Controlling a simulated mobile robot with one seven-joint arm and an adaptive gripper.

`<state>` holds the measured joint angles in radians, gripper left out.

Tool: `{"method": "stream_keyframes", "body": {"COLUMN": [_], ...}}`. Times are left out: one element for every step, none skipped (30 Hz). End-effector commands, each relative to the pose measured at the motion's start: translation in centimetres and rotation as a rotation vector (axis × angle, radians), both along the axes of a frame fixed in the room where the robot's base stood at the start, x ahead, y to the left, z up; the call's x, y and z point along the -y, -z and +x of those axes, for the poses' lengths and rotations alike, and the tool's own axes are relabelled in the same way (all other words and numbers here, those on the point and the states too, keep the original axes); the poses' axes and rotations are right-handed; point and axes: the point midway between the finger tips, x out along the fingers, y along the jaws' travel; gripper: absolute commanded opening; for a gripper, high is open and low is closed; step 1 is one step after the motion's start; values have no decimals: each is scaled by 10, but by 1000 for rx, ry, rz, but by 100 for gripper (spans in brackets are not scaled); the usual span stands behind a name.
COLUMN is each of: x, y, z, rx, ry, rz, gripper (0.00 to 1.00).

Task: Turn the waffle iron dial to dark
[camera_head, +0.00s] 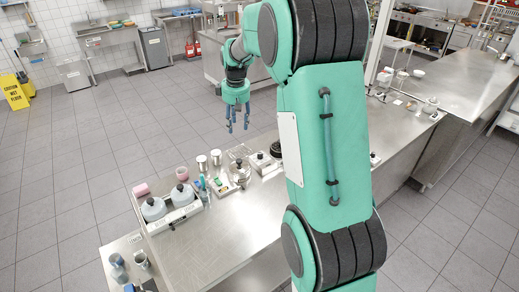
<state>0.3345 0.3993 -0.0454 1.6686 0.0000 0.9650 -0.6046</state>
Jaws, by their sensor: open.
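My gripper (238,128) hangs pointing down, open and empty, and shows above the far side of the steel counter (215,235). It appears apart from everything on the counter. I cannot tell for sure which appliance is the waffle iron. A low pale appliance with a dark top (263,160) stands at the counter's back edge, left of my arm. A double unit with two round grey lids (168,206) stands at the counter's left end. No dial or dial marking is readable at this size.
A shiny pot (239,173), metal canisters (216,157), a pink cup (182,173) and a pink block (141,190) stand along the back edge. The front of the counter is bare. A yellow wet-floor sign (14,92) stands far left. My arm hides the counter's middle.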

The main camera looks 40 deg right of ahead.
Motion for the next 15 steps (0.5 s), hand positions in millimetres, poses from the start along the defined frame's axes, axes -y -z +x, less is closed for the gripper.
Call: {"method": "stream_keyframes", "body": {"x": [10,16,23,29,34,41,47,53,60,65,71,78,83,89,97], "y": [4,7,12,16,19,25,29,33,39,43,48,54,59,64,71], "z": [8,12,17,21,25,30,33,36,41,44,47,51,53,56,59], "rx": [-11,-16,-22,-27,-31,-39,-43,-49,-55,-59,-65,-70,-76,-80,-86], "ry": [-4,-7,-12,-16,-19,-25,-29,-32,-37,-41,-45,-50,-54,-58,-62], "rz": [2,2,3,4,4,6,6,7,9,9,11,12,13,15,17], "gripper": [44,44,44,44,44,44,44,44,44,44,44,44,44,44,44]}}
